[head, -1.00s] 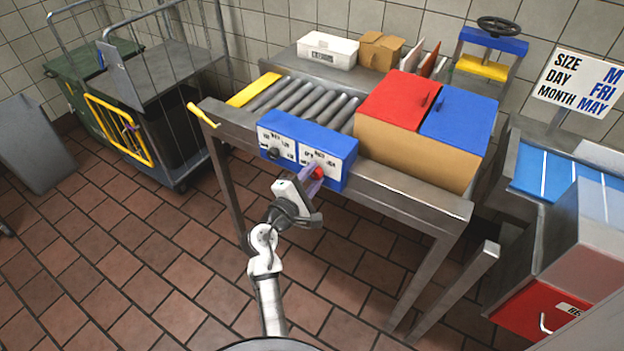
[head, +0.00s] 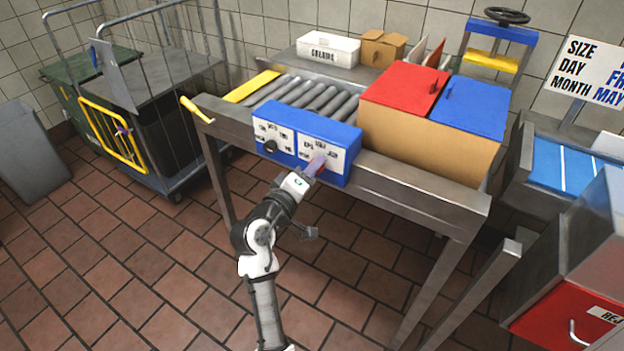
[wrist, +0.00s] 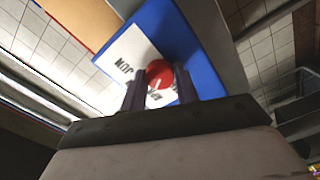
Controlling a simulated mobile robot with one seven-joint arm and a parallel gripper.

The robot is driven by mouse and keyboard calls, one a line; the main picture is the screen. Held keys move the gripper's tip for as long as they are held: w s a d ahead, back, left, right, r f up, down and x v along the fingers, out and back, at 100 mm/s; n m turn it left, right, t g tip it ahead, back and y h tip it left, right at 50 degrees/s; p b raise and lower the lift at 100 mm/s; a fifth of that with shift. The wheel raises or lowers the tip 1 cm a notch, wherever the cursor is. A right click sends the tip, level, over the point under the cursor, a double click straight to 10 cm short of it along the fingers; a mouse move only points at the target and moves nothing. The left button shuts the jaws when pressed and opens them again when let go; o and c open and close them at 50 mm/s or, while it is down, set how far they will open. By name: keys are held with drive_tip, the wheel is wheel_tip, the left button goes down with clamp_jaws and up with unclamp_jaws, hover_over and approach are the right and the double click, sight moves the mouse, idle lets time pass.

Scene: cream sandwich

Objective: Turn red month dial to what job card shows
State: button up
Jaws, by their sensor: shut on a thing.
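The blue dial box (head: 337,135) is fixed to the front edge of the roller table, with two white dial faces. The red month dial (wrist: 160,75) is on the right face; in the head view my gripper hides it. My gripper (head: 317,163) reaches it from the front and is shut on it, one finger on each side in the wrist view (wrist: 160,88). Which month the dial points to is too small to read. A black dial (head: 270,146) is on the left face. The job card (head: 594,72) at the right reads SIZE, DAY, MONTH, with FRI and MAY in blue.
A cardboard box with red (head: 404,92) and blue (head: 470,106) lids stands on the table behind the dial box. A yellow handle (head: 197,109) sticks out at the table's left end. A wheeled cage cart (head: 160,90) stands left. The tiled floor in front is clear.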

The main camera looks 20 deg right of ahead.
drive_tip(key=shift+f+m+b, duration=0.1)
drive_tip(key=shift+m+b, duration=2.35)
drive_tip(key=shift+m, duration=0.45)
drive_tip(key=o, duration=1)
drive_tip(key=shift+c, duration=0.2)
drive_tip(key=shift+a, duration=0.1)
drive_tip(key=b+v, duration=0.2)
drive_tip(key=v, duration=1.1)
drive_tip(key=shift+s+a, duration=0.25)
